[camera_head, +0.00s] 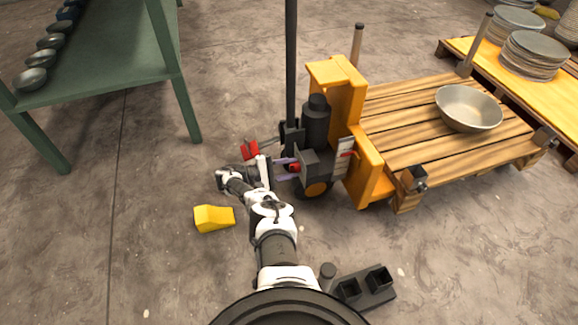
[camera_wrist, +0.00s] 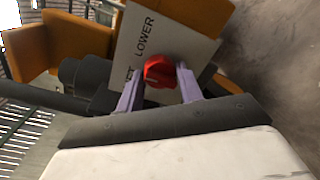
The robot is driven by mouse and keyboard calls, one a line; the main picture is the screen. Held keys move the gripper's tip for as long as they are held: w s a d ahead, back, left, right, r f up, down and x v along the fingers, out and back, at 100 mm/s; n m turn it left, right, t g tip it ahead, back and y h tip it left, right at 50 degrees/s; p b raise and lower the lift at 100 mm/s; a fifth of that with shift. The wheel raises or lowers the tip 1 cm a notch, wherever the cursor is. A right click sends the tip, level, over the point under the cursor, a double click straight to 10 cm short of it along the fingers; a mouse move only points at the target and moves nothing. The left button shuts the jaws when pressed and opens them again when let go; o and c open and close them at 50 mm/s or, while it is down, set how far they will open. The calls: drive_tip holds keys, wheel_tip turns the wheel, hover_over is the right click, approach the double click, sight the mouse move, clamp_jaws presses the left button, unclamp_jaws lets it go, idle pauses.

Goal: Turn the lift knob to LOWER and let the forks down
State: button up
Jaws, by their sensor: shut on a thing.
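The red lift knob (camera_wrist: 158,72) sits on a pale panel (camera_wrist: 170,30) with the word LOWER; another word beside the knob is partly hidden. In the head view my gripper (camera_head: 287,168) reaches the side of the orange pallet truck (camera_head: 337,85). I cannot tell which way the knob points. The forks are hidden under the wooden pallet (camera_head: 395,123), which carries a metal bowl (camera_head: 468,108).
A yellow wedge (camera_head: 213,218) lies on the floor left of my arm. A green table (camera_head: 115,55) with several bowls stands at the upper left. A second pallet (camera_head: 485,58) with stacked plates is at the upper right. A dark socketed block (camera_head: 363,289) lies near my base.

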drive_tip(key=m, duration=0.8)
drive_tip(key=shift+m+t+p, duration=0.3)
drive_tip(key=shift+m+t, duration=0.1)
idle(0.5)
drive_tip(key=o, duration=1)
drive_tip(key=v, duration=0.9)
drive_tip(key=b+v, duration=0.1)
drive_tip(key=v, duration=0.4)
drive_tip(key=shift+r, duration=0.35)
